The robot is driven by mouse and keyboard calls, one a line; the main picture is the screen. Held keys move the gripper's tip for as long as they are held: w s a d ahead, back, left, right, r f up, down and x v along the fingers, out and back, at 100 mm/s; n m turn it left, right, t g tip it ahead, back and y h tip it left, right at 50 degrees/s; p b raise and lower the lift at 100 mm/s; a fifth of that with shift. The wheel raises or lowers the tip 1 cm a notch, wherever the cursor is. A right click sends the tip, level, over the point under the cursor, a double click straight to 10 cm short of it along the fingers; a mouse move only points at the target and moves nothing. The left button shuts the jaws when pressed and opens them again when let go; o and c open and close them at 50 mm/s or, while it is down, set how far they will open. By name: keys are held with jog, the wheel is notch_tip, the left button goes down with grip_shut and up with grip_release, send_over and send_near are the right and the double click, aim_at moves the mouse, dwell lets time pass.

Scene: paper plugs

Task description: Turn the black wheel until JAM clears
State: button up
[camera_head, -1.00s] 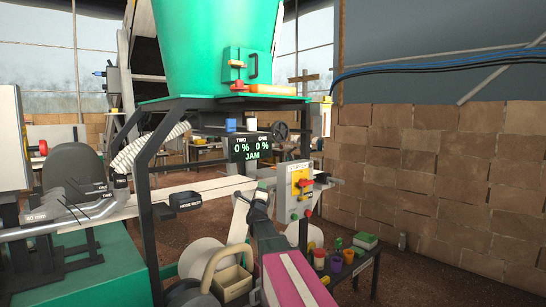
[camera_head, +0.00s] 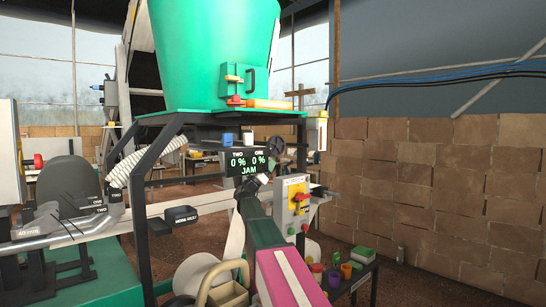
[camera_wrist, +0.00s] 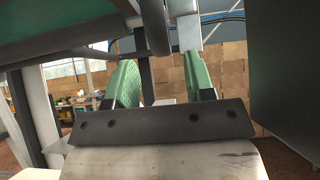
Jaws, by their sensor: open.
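The black wheel (camera_head: 276,145) stands upright at the right edge of the display, under the green hopper; the display hides part of it. The black display (camera_head: 246,162) reads TWO 0 %, ONE 0 % and JAM in green letters. My gripper (camera_head: 262,180) is just below the display, seen small and from behind. In the wrist view my gripper (camera_wrist: 162,78) is open, its two green-padded fingers wide apart with nothing held between them. A dark curved bar (camera_wrist: 155,28) shows beyond and above the fingers; I cannot tell whether it is the wheel's rim.
A grey switch box (camera_head: 295,200) with a red-and-yellow switch stands right of my arm. The green hopper (camera_head: 215,60) sits on a black frame (camera_head: 141,220) above. Coloured cups (camera_head: 335,275) stand on a low shelf at lower right. A brown block wall (camera_head: 430,190) fills the right side.

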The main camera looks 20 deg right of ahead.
aim_at(273, 155)
jog(key=shift+x, duration=2.6)
grip_shut()
